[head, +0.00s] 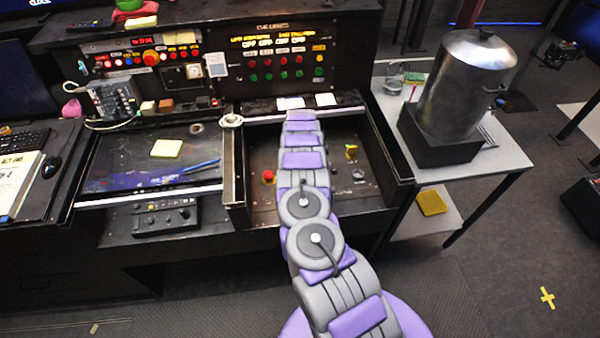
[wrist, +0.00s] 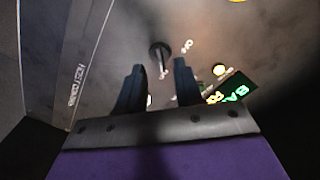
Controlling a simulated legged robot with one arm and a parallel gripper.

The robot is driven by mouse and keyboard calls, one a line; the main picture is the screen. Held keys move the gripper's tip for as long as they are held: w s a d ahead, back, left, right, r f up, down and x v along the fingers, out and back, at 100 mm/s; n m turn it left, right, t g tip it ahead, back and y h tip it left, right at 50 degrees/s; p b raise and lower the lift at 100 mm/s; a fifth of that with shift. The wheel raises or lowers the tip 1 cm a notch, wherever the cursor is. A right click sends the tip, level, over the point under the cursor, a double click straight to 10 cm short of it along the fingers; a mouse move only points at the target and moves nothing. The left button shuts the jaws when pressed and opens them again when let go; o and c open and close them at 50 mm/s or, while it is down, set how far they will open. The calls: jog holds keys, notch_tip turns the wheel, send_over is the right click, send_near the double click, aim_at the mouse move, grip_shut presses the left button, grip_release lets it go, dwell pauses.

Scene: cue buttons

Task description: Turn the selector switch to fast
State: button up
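A dark round knob with a pale bar (wrist: 160,50), which looks like the selector switch, sits on a grey panel in the wrist view. Small pale labels lie around it, too blurred to read surely. My gripper (wrist: 158,67) has its two dark fingers apart, with nothing seen between them but panel. The knob shows just beyond the fingertips, roughly in line with the gap; whether they touch it I cannot tell. In the head view my arm covers the middle of the recessed desk panel (head: 335,200), and I cannot make out the switch or the fingers there.
A red button (head: 268,176) and a yellow control (head: 351,151) flank my arm on the recessed panel, whose raised side walls stand close. The panel with cue lights (head: 280,60) rises behind. A metal urn (head: 468,85) stands on the right table. A lit green sign (wrist: 237,93) is right of my fingers.

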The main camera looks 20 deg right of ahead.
notch_tip(320, 180, up, 14)
jog(key=p, duration=0.1)
jog(key=shift+p, duration=0.3)
dwell(0.3)
jog(key=s+a+r+n+y, duration=0.1)
jog(key=s+a+r+n, duration=0.15)
jog(key=a+r, duration=0.4)
jog(key=s+a+r+n+y, duration=0.1)
jog(key=s+a+r+n, duration=0.15)
jog(key=a+r, duration=0.45)
jog(key=s+a+r+n+b, duration=0.1)
jog(key=s+a+r+n, duration=0.3)
jog(key=s+r, duration=0.65)
jog(key=s+r+n+g+h, duration=0.1)
jog(key=s, duration=1.6)
jog(key=s+a+r+n+h+b, duration=0.1)
jog(key=s+n, duration=0.1)
jog(key=s, duration=1.6)
jog(key=shift+a+r+g, duration=0.3)
jog(key=shift+g, duration=0.1)
